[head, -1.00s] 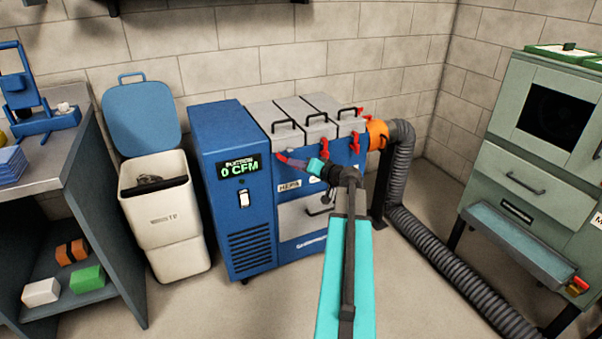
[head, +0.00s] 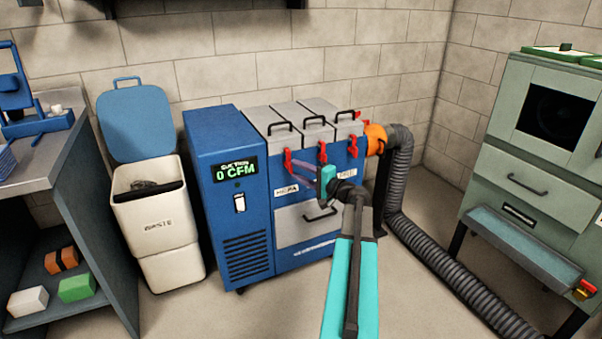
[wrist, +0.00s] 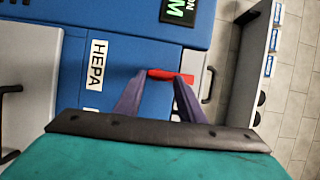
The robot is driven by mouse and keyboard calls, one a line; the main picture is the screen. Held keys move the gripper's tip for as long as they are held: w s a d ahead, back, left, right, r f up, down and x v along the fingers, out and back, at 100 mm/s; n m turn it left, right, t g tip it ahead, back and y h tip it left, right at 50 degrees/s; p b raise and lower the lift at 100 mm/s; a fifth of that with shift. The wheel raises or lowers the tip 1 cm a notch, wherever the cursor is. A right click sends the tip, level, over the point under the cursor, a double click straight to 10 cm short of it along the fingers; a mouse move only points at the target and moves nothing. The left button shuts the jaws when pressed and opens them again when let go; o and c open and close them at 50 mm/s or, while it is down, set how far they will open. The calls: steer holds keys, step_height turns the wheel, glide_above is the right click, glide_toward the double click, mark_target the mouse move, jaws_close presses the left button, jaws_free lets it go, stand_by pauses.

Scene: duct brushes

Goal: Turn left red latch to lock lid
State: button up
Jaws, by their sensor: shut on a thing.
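The left red latch (head: 288,161) is on the front of the blue suction unit (head: 228,150), below the leftmost grey lid (head: 268,115) and above the HEPA label. It stands roughly upright in the head view. My gripper (head: 301,169) reaches it from the front right. In the wrist view the red latch (wrist: 168,74) lies between the fingertips of my gripper (wrist: 162,79), which is shut on it. The fingers hide part of the latch. The lid looks closed.
A middle red latch (head: 322,153) and a right red latch (head: 353,146) hang close by on the same front. A grey drawer (head: 297,228) is below. An orange collar (head: 376,139) and grey hose (head: 400,185) stand to the right, a waste bin (head: 160,215) to the left.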

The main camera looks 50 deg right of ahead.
steer(key=shift+s+d+f+m, duration=0.1)
steer(key=shift+s+d+m, duration=0.05)
steer(key=shift+d+m, duration=0.15)
steer(key=o, duration=0.9)
steer(key=shift+o, duration=0.7)
steer(key=shift+a, duration=0.15)
steer(key=s+p, duration=0.1)
steer(key=s, duration=1.2)
steer(key=shift+s, duration=0.35)
